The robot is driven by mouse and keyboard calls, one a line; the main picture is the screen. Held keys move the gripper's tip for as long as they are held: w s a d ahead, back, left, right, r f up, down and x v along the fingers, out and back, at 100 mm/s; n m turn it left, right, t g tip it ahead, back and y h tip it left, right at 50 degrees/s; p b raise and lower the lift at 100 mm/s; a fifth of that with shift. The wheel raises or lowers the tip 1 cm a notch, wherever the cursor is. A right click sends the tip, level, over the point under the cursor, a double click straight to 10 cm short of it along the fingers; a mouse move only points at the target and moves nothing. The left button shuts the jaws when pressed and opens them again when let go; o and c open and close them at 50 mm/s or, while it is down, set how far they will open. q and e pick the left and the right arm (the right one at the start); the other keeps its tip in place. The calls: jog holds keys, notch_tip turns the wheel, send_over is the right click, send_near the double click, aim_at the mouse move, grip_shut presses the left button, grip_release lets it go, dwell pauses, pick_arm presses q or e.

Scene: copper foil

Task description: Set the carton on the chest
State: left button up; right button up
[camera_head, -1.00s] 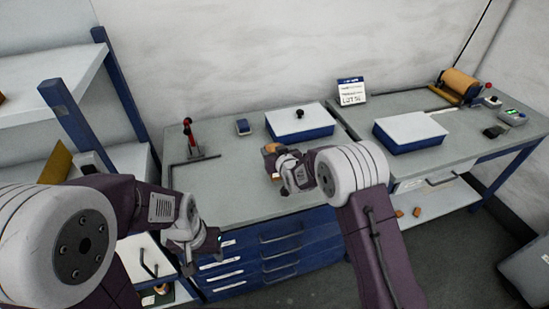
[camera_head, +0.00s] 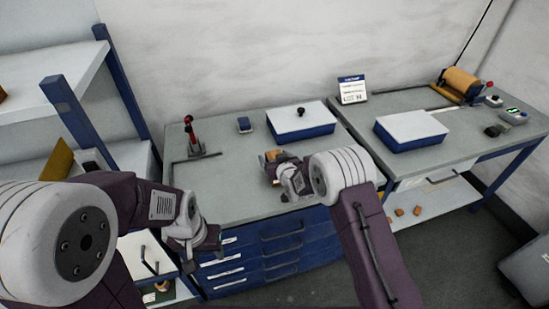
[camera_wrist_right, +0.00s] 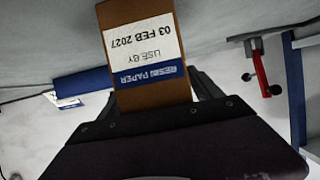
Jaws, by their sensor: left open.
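The carton (camera_wrist_right: 152,95) is brown with a white and blue "USE BY 03 FEB 2027" label, and it fills the middle of the right wrist view. In the head view a small part of the carton (camera_head: 273,155) shows behind my right gripper (camera_head: 271,168). My right gripper is shut on the carton, over the chest top. Whether the carton touches the top cannot be told. The chest (camera_head: 228,205) has a grey top and blue drawers. My left gripper (camera_head: 212,243) is open and empty, in front of the chest's left side.
On the chest stand a blue box with white lid (camera_head: 301,122), a small blue item (camera_head: 244,125) and a red-handled tool (camera_head: 190,133). A label card (camera_head: 352,90) stands behind. A second bench (camera_head: 455,140) is to the right. Shelves (camera_head: 60,75) stand at left.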

jog(key=shift+r, duration=0.15)
jog(key=shift+s+r, duration=0.15)
jog(key=v, duration=1.1)
jog(key=shift+s+d+r, duration=0.15)
jog(key=shift+s+d, duration=0.05)
jog(key=shift+s, duration=0.1)
jog(key=s+d+f+m+g+h, duration=0.2)
jog(key=s+d+g, duration=0.4)
jog(key=s, duration=0.6)
jog(key=s+d+f+m+g+h, duration=0.1)
jog(key=s+d+f+g+h, duration=0.1)
jog(key=s+d+g, duration=0.3)
jog(key=s+d+f, duration=0.1)
jog(key=s+d, duration=0.3)
jog(key=s, duration=0.4)
jog(key=shift+m+g, duration=0.4)
jog(key=shift+s+d, duration=0.1)
jog(key=shift+d, duration=0.05)
